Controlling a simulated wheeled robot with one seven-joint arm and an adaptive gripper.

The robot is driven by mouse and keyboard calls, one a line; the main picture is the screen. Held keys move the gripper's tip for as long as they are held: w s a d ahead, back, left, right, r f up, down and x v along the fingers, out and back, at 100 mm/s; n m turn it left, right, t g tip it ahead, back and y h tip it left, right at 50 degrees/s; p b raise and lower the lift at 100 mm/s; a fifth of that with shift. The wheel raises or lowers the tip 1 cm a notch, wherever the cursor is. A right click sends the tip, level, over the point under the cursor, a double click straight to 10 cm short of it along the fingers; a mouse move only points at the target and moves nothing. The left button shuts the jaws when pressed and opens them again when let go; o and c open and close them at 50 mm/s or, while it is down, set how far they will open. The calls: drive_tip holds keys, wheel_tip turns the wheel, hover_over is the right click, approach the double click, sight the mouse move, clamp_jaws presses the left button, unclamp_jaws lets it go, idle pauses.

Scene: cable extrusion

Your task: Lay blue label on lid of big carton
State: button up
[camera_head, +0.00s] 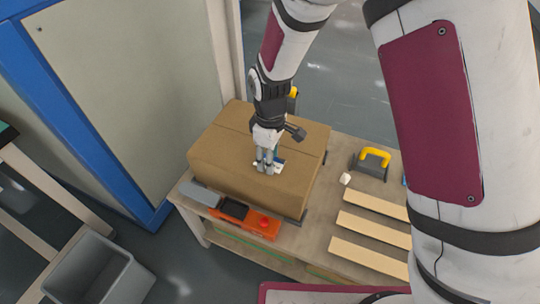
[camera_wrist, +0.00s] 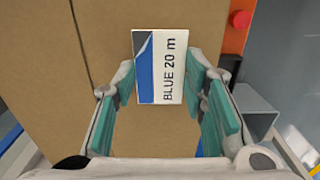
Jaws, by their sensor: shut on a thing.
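The big carton (camera_head: 238,150) is brown and closed, standing on a workbench; its lid (camera_wrist: 105,28) fills much of the wrist view, with a seam running along it. The blue label (camera_wrist: 160,67) is a white card with a blue part and the text "BLUE 20 m". My gripper (camera_head: 267,168) points down at the carton's lid, and its teal finger pads show in the wrist view (camera_wrist: 164,78) on either side of the label, shut on it. The label is at or just above the lid; I cannot tell if it touches. In the head view the fingers mostly hide it.
The workbench (camera_head: 322,215) holds an orange device (camera_head: 245,219) with a red button along the carton's front, a yellow-handled tool (camera_head: 374,158) and several pale strips (camera_head: 368,228) to the right. A grey bin (camera_head: 98,270) stands on the floor at lower left.

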drive_tip(key=shift+f, duration=0.45)
drive_tip(key=o, duration=0.8)
drive_tip(key=shift+c, duration=0.2)
drive_tip(key=shift+r, duration=0.1)
wheel_tip(320, 180, up, 12)
idle(0.4)
